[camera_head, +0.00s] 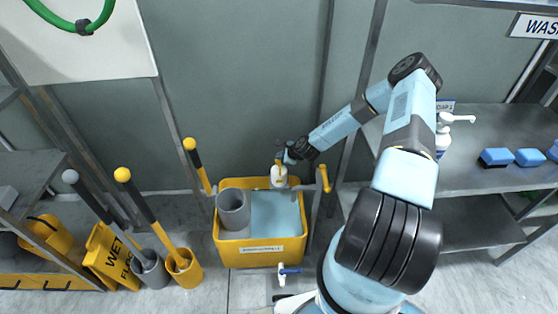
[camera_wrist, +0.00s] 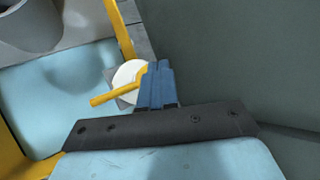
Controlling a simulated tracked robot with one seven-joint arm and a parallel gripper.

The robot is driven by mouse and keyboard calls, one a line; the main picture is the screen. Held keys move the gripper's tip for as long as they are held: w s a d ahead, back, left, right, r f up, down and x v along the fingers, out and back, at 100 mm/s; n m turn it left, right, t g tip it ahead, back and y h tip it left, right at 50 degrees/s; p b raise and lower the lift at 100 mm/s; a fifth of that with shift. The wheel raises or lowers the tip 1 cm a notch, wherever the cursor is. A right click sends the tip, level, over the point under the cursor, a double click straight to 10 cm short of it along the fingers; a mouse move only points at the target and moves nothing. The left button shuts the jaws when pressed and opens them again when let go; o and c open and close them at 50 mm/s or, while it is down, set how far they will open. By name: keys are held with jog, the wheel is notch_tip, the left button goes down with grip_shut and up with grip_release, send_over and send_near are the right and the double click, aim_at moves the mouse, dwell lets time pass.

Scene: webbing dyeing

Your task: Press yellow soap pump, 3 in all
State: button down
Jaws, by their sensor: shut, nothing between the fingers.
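The yellow soap pump (camera_head: 279,160) sits on a white bottle (camera_head: 279,178) at the back rim of the yellow tub. In the wrist view its yellow spout (camera_wrist: 112,93) points left and the round white bottle top (camera_wrist: 129,73) lies below it. My gripper (camera_head: 289,157) is shut and empty, right at the pump head. In the wrist view its blue fingers (camera_wrist: 157,82) cover the right part of the pump head. I cannot tell whether they touch it or how far it is pressed down.
The yellow tub (camera_head: 245,248) holds light blue liquid (camera_head: 277,215) and a grey cylinder (camera_head: 233,211). A white pump bottle (camera_head: 443,138) and blue sponges (camera_head: 496,157) are on the metal shelf (camera_head: 475,125) at right. Yellow-handled tools and a wet-floor sign (camera_head: 110,258) stand at left.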

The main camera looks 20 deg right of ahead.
jog(key=shift+d+f, duration=0.1)
jog(key=shift+f, duration=0.35)
dwell(0.5)
jog(key=shift+r, duration=1.3)
jog(key=shift+r, duration=2.5)
jog(key=shift+r, duration=0.1)
dwell(0.6)
notch_tip(320, 180, up, 3)
jog(key=shift+r, duration=0.2)
jog(key=shift+f, duration=0.1)
